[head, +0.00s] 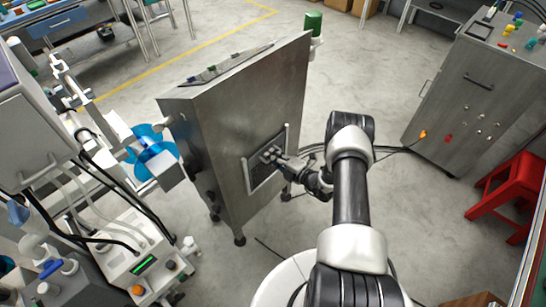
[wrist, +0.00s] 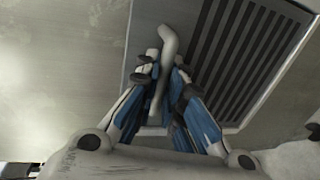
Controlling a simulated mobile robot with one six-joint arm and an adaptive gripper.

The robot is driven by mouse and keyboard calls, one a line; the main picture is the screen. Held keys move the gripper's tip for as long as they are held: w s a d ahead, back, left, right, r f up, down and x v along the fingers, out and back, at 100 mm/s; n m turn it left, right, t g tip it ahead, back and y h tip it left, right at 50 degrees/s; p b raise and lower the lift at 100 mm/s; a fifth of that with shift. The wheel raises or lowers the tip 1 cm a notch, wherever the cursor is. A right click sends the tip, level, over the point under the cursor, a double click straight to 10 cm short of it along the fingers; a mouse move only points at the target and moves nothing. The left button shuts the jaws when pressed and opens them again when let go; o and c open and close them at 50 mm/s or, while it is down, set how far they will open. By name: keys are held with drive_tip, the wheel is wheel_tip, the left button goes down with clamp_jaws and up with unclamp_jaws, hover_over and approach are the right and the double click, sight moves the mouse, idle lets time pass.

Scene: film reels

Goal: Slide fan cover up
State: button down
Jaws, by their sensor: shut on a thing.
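The fan cover (head: 265,174) is a dark slatted panel in a pale frame, low on the side of a tall metal cabinet (head: 240,120). In the wrist view the cover (wrist: 245,60) fills the upper right with its dark slats. A pale handle (wrist: 168,48) stands at its left side. My gripper (wrist: 164,85) is shut on this handle, with a blue-padded finger on each side of it. In the head view my gripper (head: 276,158) reaches the cover from the right. The lower part of the handle is partly hidden by the fingers.
A grey control cabinet (head: 470,95) with coloured knobs stands at the right, with a red stool (head: 508,185) beside it. White machinery (head: 130,235) and a blue reel (head: 152,153) are at the left. Open floor lies between the two cabinets, crossed by a dark cable.

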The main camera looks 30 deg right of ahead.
wheel_tip(320, 180, up, 20)
drive_tip(key=p, duration=1.1)
drive_tip(key=shift+r, duration=0.1)
drive_tip(key=shift+w+r+p, duration=0.1)
drive_tip(key=shift+r+p, duration=0.1)
drive_tip(key=shift+p, duration=0.1)
drive_tip(key=shift+d, duration=0.1)
drive_tip(key=c, duration=2)
unclamp_jaws()
drive_tip(key=shift+r, duration=0.1)
drive_tip(key=shift+o, duration=0.2)
drive_tip(key=v, duration=1.2)
